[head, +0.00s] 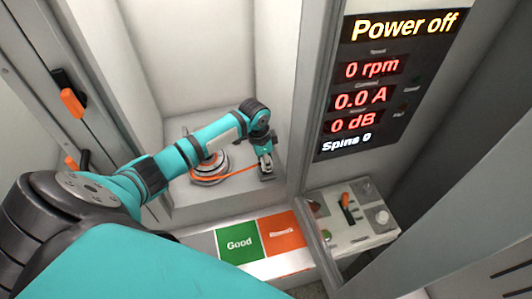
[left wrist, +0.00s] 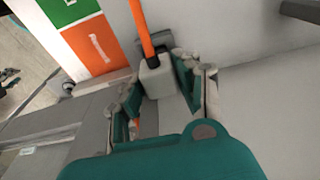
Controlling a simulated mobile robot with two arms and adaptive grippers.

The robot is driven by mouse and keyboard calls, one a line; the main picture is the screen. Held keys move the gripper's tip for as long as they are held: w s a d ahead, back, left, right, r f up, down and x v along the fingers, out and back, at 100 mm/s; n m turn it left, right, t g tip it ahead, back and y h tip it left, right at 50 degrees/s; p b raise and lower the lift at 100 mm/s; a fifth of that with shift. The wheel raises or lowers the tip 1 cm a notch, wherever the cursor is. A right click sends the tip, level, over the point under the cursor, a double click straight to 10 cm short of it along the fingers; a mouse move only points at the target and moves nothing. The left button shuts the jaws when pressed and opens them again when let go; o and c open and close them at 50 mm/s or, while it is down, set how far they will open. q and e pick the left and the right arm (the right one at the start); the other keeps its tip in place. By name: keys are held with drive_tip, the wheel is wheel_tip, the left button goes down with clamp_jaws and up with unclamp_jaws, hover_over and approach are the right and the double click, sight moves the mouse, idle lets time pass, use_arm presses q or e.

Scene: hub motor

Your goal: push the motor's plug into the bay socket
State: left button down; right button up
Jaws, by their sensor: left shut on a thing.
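The hub motor (head: 209,168), a round grey disc with orange rings, lies on the bay floor in the head view. Its orange cable (head: 238,173) runs right to my left gripper (head: 265,170). In the left wrist view the cable (left wrist: 141,28) enters a pale block-shaped plug (left wrist: 158,78). My left gripper (left wrist: 160,95) is shut on this plug, with one finger on each side. A grey part (left wrist: 149,50) shows just beyond the plug; I cannot tell whether it is the bay socket or whether they touch. My right gripper is not in view.
A green Good pad (head: 239,247) and an orange pad (head: 282,232) lie along the bay's front ledge. A control box (head: 350,215) with an orange-tipped lever stands right. The display (head: 375,85) reads Power off.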

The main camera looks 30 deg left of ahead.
use_arm(q)
drive_tip(key=shift+f, duration=0.45)
idle(0.5)
drive_tip(key=shift+s+f+p, duration=0.15)
drive_tip(key=shift+f+p, duration=0.1)
drive_tip(key=shift+p, duration=0.5)
idle(1.5)
drive_tip(key=shift+f, duration=0.2)
idle(1.5)
drive_tip(key=shift+c, duration=1.5)
unclamp_jaws()
drive_tip(key=shift+r, duration=4.25)
drive_tip(key=shift+f, duration=0.1)
